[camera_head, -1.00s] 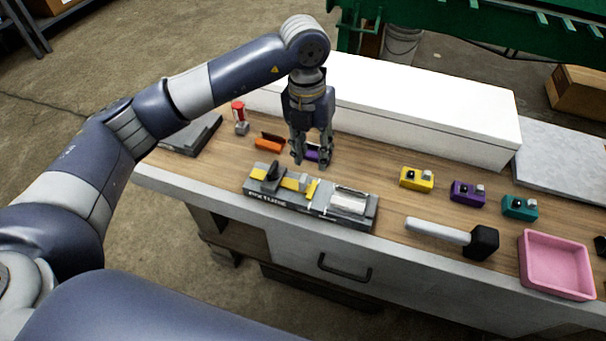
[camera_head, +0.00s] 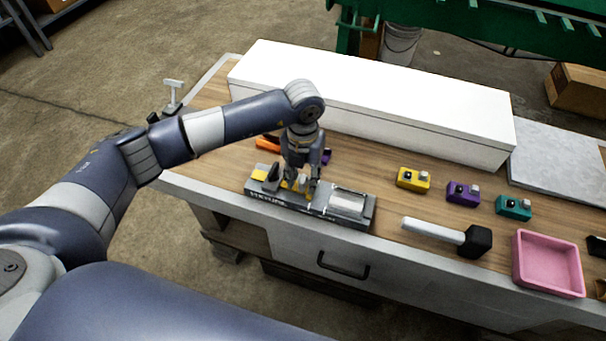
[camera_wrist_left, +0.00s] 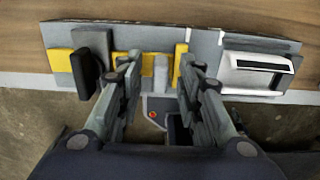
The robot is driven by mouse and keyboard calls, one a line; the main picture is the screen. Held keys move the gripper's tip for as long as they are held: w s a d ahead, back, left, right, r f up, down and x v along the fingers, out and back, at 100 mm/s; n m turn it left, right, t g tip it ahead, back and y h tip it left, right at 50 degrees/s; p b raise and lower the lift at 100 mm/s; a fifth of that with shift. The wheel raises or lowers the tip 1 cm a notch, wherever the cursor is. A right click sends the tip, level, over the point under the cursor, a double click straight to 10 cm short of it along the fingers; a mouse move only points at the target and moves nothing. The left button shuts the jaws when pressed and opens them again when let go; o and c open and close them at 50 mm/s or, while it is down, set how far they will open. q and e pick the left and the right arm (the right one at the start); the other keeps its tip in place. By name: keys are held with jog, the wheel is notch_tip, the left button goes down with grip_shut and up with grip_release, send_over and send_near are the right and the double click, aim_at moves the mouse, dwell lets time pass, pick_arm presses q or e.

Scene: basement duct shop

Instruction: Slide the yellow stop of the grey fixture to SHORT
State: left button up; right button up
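The grey fixture (camera_head: 330,212) lies along the front edge of the wooden bench top. It has yellow parts, a dark upright lever-like piece (camera_wrist_left: 86,72) and a white-framed block (camera_wrist_left: 256,72). The upright yellow stop (camera_wrist_left: 180,62) stands right of the yellow bar (camera_wrist_left: 150,64), near a white mark. My left gripper (camera_head: 299,187) is down at the fixture, pointing at its middle. In the left wrist view its fingers (camera_wrist_left: 160,78) are apart, with the stop between them, closer to the right finger. I cannot tell whether they touch it. No SHORT label is readable. My right gripper is not in view.
A long white box (camera_head: 370,105) stands behind the fixture. Yellow (camera_head: 413,179), purple (camera_head: 462,193) and teal (camera_head: 513,207) blocks lie to the right. A black-headed mallet (camera_head: 440,234) and a pink tray (camera_head: 548,290) are at the front right.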

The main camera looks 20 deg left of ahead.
pick_arm(q)
grip_shut()
jog(key=shift+d, duration=0.1)
jog(key=d+b, duration=0.1)
jog(key=d, duration=0.3)
jog(key=shift+d, duration=0.15)
jog(key=shift+s, duration=0.1)
jog(key=shift+c, duration=0.3)
grip_release()
jog(key=shift+o, duration=0.3)
jog(key=shift+d, duration=0.1)
